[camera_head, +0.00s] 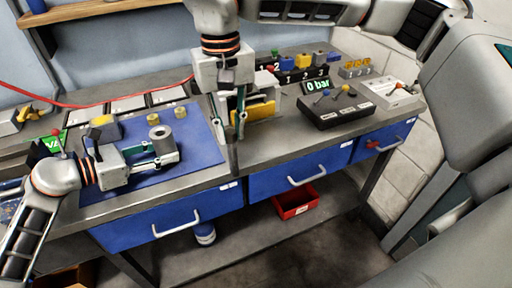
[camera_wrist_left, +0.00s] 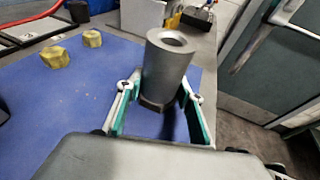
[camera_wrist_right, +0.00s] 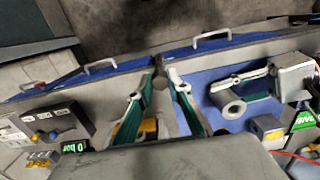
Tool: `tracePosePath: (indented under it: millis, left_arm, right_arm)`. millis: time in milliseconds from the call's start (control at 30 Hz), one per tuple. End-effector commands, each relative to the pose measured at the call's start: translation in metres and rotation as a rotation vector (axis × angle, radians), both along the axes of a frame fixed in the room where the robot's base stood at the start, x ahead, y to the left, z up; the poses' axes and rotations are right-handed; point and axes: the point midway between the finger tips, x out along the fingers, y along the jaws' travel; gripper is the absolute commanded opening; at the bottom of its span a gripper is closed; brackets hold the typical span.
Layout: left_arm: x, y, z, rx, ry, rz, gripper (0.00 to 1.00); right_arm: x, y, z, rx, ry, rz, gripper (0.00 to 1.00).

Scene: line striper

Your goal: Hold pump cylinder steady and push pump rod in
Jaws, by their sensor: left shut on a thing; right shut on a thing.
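The pump cylinder (camera_head: 161,138) is a grey hollow tube with its open end up, over the blue mat (camera_head: 203,150). My left gripper (camera_head: 160,157) is shut on its lower part; in the left wrist view the cylinder (camera_wrist_left: 168,68) stands between the fingers. My right gripper (camera_head: 238,118) points down, to the right of the cylinder and apart from it. It is shut on a thin dark rod, the pump rod (camera_head: 233,152), hanging near the bench's front edge. The right wrist view shows the rod's end (camera_wrist_right: 160,80) between the fingertips, with the cylinder (camera_wrist_right: 232,108) to the right.
Two yellow hex nuts (camera_head: 180,112) and a yellow-topped grey block (camera_head: 103,127) lie on the mat behind the cylinder. A black control box (camera_head: 335,108) and a 0 bar display (camera_head: 317,85) stand to the right. Blue drawers (camera_head: 170,222) with handles are below the bench front.

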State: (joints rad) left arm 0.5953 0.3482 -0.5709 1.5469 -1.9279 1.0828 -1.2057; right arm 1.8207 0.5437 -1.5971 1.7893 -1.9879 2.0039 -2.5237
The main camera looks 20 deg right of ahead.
Motion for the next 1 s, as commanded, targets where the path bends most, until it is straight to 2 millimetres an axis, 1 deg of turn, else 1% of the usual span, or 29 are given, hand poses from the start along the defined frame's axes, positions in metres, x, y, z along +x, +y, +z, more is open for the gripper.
tracePosePath:
  millis: [33, 267, 400, 600, 800, 900, 1000]
  left_arm:
    - [-0.001, 0.0, -0.003, 0.003, 0.004, -0.001, 0.24]
    - [-0.001, 0.0, -0.003, 0.003, 0.004, -0.001, 0.24]
    - [-0.001, 0.0, -0.003, 0.003, 0.004, -0.001, 0.24]
    - [-0.001, 0.0, -0.003, 0.004, 0.005, -0.001, 0.24]
    - [-0.001, 0.0, -0.004, 0.004, 0.005, -0.001, 0.24]
    - [-0.001, 0.0, -0.004, 0.004, 0.005, -0.001, 0.24]
    - [-0.001, 0.0, -0.004, 0.004, 0.005, -0.001, 0.24]
  right_arm:
    - [0.009, 0.008, 0.013, 0.0, -0.007, -0.009, 0.0]
    - [0.06, 0.021, 0.034, 0.002, -0.009, -0.055, 0.0]
    - [0.09, 0.032, 0.05, 0.002, -0.013, -0.094, 0.0]
    - [0.124, 0.052, 0.074, 0.002, -0.018, -0.159, 0.0]
    - [0.144, 0.078, 0.102, 0.002, -0.026, -0.244, 0.0]
    - [0.148, 0.093, 0.117, 0.001, -0.027, -0.294, 0.0]
    - [0.147, 0.109, 0.131, 0.0, -0.03, -0.346, 0.0]
